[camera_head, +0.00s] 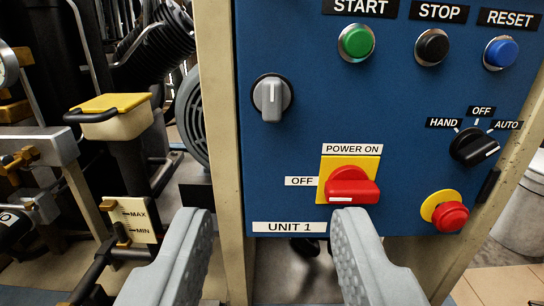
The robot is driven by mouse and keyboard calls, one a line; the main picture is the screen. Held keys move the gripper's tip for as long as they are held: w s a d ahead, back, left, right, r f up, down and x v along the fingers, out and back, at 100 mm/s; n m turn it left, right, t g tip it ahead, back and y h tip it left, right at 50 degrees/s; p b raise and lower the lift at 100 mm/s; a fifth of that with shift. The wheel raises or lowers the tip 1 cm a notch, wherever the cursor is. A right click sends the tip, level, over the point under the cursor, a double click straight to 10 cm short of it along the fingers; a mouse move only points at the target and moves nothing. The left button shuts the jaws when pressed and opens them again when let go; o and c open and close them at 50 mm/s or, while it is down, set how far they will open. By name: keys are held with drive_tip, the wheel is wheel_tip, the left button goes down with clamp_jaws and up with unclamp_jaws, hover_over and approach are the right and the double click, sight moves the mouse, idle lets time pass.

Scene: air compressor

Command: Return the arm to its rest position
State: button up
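My gripper (269,222) shows at the bottom of the head camera view, its two grey fingers wide apart with nothing between them. It is in front of the lower part of the blue control panel (300,135), near the UNIT 1 label. The red rotary power switch (352,186) on its yellow plate sits just above the right fingertip. Its handle lies roughly sideways, with its white mark low on the left part. I cannot tell the gap between the fingertips and the panel. The rest of my arm is out of view.
The panel carries a green START button (356,42), black STOP (432,47), blue RESET (500,53), a grey knob (271,97), a HAND/OFF/AUTO selector (474,147) and a red emergency button (450,216). Compressor parts with a yellow-lidded tank (116,117) crowd the left.

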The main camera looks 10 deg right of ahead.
drive_tip(key=s+d+r+y, duration=0.2)
drive_tip(key=d+r, duration=0.3)
drive_tip(key=r, duration=0.5)
drive_tip(key=s+d+r+y, duration=0.1)
drive_tip(key=s+d+r, duration=0.2)
drive_tip(key=d+r, duration=0.5)
drive_tip(key=s+d+r+y, duration=0.2)
drive_tip(key=d+r, duration=0.1)
drive_tip(key=r, duration=0.9)
drive_tip(key=s+d+r, duration=0.3)
drive_tip(key=s+d, duration=0.2)
drive_tip(key=s, duration=0.4)
drive_tip(key=s+d+r+n+h, duration=0.1)
drive_tip(key=s+d+r, duration=0.3)
drive_tip(key=s, duration=0.5)
drive_tip(key=s+d+r, duration=0.4)
drive_tip(key=s+d, duration=0.2)
drive_tip(key=s, duration=0.3)
drive_tip(key=shift+s+d+r+n+h, duration=0.2)
drive_tip(key=shift+s+r+n+h, duration=0.05)
drive_tip(key=shift+s+n+h, duration=0.15)
drive_tip(key=shift+w, duration=0.1)
